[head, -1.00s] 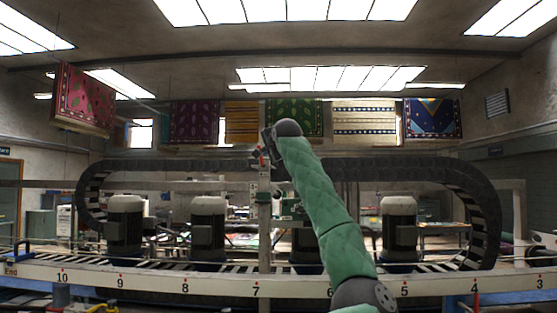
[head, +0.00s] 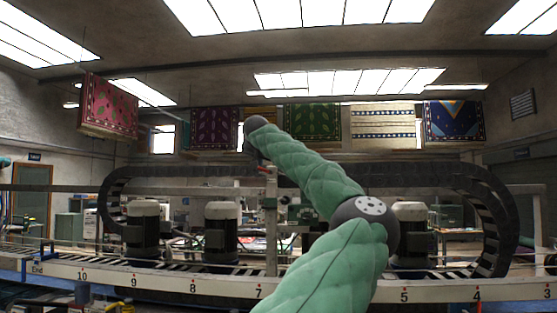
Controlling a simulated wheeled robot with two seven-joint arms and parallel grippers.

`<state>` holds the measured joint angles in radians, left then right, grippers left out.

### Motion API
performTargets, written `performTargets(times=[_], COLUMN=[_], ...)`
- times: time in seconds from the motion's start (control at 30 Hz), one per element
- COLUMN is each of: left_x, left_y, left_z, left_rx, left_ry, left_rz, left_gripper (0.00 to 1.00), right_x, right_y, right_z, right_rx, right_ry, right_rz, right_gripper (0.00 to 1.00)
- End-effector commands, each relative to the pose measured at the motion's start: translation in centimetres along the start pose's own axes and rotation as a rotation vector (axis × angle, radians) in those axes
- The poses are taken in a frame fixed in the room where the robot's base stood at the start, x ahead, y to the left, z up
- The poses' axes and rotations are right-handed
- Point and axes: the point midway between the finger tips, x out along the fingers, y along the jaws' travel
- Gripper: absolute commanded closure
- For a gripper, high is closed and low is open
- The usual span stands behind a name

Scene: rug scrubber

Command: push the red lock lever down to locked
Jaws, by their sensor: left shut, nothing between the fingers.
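A small red part, which looks like the lock lever (head: 266,169), shows at the top of an upright post (head: 270,225) in the middle of the head view. It is too small to tell its angle. My left arm, in a green quilted sleeve, reaches up from the bottom and bends at a dark elbow joint. My left gripper (head: 257,155) is small and dark, shut and empty, just above and left of the red part. I cannot tell if they touch, and the wrist partly hides the fingers. My right gripper is not in view.
A long white rail (head: 180,285) with numbers crosses the front. Behind it stand several grey motors (head: 221,235) and a dark cable chain (head: 490,195) that loops around both sides. Rugs (head: 312,121) hang at the back. The space above the machine is open.

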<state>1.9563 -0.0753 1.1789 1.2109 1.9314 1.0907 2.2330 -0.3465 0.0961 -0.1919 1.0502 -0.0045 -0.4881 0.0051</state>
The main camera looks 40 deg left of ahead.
Motion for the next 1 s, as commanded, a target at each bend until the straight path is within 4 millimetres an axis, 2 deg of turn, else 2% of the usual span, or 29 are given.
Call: performTargets(times=[0.3,0.4,0.63,1.0], left_x=[0.5,0.6,0.8,0.8], left_y=[-0.7,-0.7,-0.8,-0.9], left_z=[1.1,1.4,1.6,1.7], left_rx=[-0.204,-0.201,-0.199,-0.197], left_ry=[0.0,0.0,0.0,0.0], left_rz=[0.095,0.094,0.092,0.092], left_gripper=[1.0,1.0,1.0,1.0], right_x=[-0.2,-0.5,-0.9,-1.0], right_y=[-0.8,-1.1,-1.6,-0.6], right_z=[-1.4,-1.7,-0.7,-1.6], right_rx=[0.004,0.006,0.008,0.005], right_ry=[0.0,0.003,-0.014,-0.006], right_rz=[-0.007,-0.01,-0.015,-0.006], right_gripper=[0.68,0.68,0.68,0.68])
